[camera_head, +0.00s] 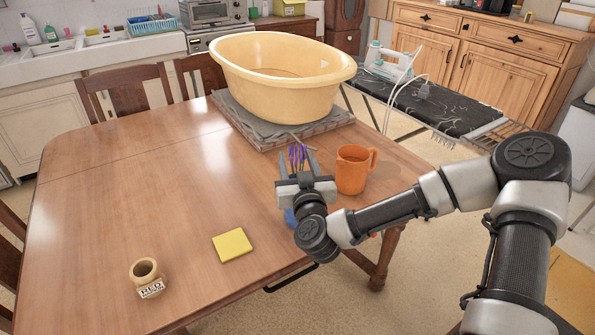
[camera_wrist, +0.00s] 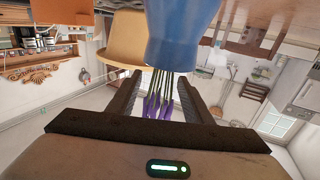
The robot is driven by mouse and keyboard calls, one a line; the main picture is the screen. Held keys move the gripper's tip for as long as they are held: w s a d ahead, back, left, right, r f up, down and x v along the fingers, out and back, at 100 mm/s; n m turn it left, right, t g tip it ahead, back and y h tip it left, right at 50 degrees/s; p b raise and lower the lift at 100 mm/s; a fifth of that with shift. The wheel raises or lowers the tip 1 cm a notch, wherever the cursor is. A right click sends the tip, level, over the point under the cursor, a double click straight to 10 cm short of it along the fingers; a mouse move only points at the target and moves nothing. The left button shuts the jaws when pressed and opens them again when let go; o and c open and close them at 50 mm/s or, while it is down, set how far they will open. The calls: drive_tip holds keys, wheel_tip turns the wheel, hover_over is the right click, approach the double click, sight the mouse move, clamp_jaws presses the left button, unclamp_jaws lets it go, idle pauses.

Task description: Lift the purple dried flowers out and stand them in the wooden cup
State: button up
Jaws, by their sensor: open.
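The purple dried flowers (camera_head: 297,154) stand upright in a blue vase (camera_head: 290,216), which is mostly hidden behind my gripper in the head view. In the wrist view, which is upside down, the flowers (camera_wrist: 158,106) come out of the mouth of the blue vase (camera_wrist: 180,35). My gripper (camera_head: 296,163) is open at the vase, with the flower stems between its two fingers (camera_wrist: 159,82). I cannot tell whether the fingers touch the stems. The small wooden cup (camera_head: 146,279), with a white label, stands empty-looking at the near left of the table.
An orange mug (camera_head: 352,172) stands close to the right of my gripper. A yellow square pad (camera_head: 232,244) lies between the vase and the cup. The table's left (camera_head: 110,180) is clear.

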drive_tip(key=shift+w+a, duration=0.25)
drive_tip(key=shift+w, duration=0.85)
drive_tip(key=c, duration=1.1)
drive_tip(key=shift+r, duration=0.15)
